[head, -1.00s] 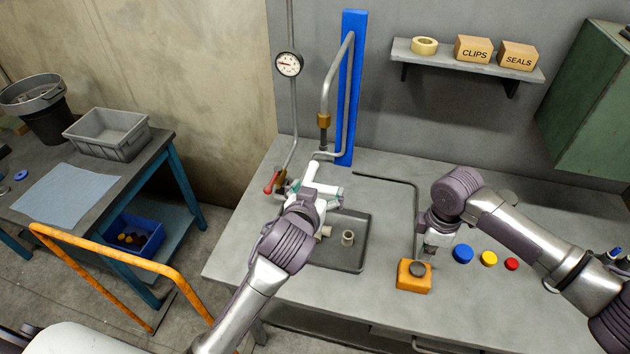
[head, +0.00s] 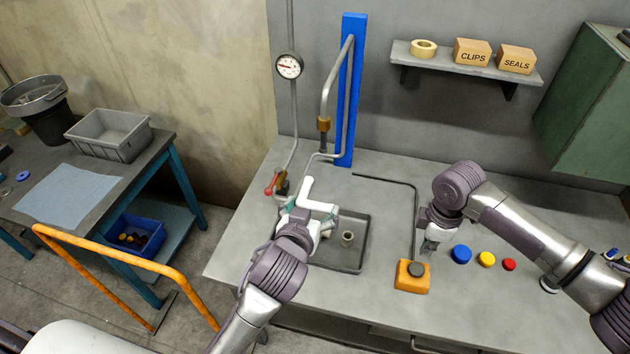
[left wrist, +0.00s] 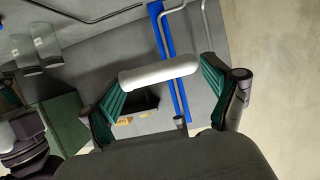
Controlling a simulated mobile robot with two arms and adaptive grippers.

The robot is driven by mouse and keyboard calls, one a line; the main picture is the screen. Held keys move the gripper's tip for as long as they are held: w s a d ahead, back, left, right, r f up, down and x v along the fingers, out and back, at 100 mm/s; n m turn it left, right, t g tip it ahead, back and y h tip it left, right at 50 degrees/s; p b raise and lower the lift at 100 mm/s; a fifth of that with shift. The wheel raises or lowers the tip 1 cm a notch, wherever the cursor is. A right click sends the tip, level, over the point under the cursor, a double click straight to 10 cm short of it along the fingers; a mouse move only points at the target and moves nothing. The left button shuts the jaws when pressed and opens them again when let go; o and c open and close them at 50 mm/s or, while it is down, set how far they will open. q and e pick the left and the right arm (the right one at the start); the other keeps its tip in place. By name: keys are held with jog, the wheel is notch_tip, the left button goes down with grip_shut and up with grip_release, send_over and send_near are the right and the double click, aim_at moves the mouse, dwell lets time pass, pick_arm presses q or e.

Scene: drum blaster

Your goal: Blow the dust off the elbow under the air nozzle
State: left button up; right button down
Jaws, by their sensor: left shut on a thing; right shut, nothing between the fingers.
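The white elbow (head: 306,188) is held in my left gripper (head: 307,213), above the left part of the grey tray. In the left wrist view the elbow (left wrist: 158,73) shows as a pale tube between the green finger pads. I cannot tell whether dust is on it. The air nozzle (head: 324,124), a pipe with a brass collar, hangs down behind the elbow and apart from it. My right gripper (head: 429,244) is shut and empty, just above and behind the orange box (head: 411,285) with the dark button (head: 416,269).
A red-handled valve (head: 272,184) and a gauge (head: 289,66) are on the pipe at left. Blue (head: 461,254), yellow (head: 486,260) and red (head: 508,265) discs lie right of the box.

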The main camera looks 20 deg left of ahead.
pick_arm(q)
jog(key=s, duration=0.5)
jog(key=shift+s+p, duration=0.25)
jog(key=shift+p, duration=0.05)
dwell(0.5)
